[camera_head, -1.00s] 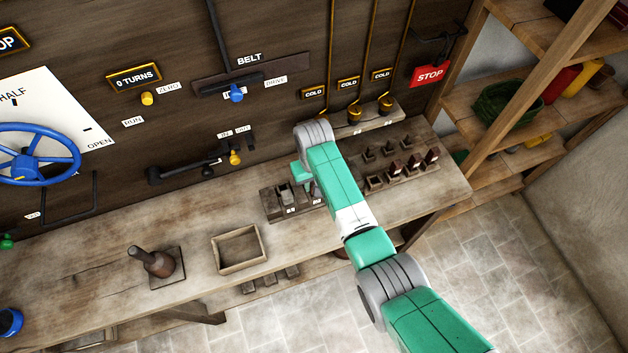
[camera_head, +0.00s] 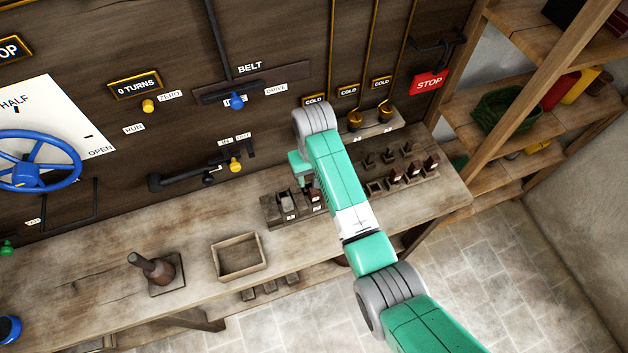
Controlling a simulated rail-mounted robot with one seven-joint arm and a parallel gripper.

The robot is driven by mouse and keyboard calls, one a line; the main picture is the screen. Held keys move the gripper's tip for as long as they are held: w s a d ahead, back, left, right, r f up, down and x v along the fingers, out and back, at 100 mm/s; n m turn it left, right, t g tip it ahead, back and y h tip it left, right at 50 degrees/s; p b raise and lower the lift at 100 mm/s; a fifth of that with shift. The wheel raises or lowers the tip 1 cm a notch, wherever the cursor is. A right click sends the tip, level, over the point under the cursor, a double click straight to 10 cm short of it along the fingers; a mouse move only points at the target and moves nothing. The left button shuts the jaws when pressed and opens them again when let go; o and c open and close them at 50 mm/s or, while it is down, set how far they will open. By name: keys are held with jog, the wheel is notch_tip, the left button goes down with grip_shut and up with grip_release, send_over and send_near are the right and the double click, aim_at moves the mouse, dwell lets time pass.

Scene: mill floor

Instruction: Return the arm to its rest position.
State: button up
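My green and grey arm reaches in from the lower right over the workbench (camera_head: 120,270). Its grey wrist joint is above the bench near the wall panel.
An open wooden tray (camera_head: 240,274) and a brown handled tool on a square base (camera_head: 156,268) stand left on the bench. A second rack (camera_head: 376,188) is right of the arm. The blue wheel (camera_head: 26,174) and levers project from the wall.

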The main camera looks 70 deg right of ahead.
jog(key=shift+r, duration=0.1)
dwell(0.3)
jog(key=w+a+r+n+t+h+p, duration=0.15)
jog(key=w+a+r+t, duration=0.4)
jog(key=w+r, duration=0.6)
jog(key=w+a+r+n+t+h+p, duration=0.1)
jog(key=w+a+r+n+t+h, duration=0.25)
jog(key=w+a+r, duration=0.75)
jog(key=a+r+n+t+p, duration=0.1)
jog(key=a+r+t, duration=0.3)
jog(key=r, duration=0.7)
jog(key=a+r+n+t, duration=0.1)
jog(key=a+r+t, duration=0.2)
jog(key=a+r, duration=0.5)
jog(key=s+a+r+n+t+y, duration=0.1)
jog(key=s+a+r+t, duration=0.2)
jog(key=r, duration=0.4)
jog(key=s+a+r+t+y+p, duration=0.1)
jog(key=s+a+r+t+y, duration=0.1)
jog(key=s+a+r, duration=0.4)
jog(key=s+a+r+n+t+y, duration=0.1)
jog(key=s+a+r+t, duration=0.3)
jog(key=r, duration=0.6)
jog(key=s+a+y, duration=0.1)
jog(key=s, duration=0.1)
jog(key=shift+s+r+n+p, duration=0.15)
jog(key=shift+s+n+p, duration=0.15)
jog(key=shift+d, duration=0.1)
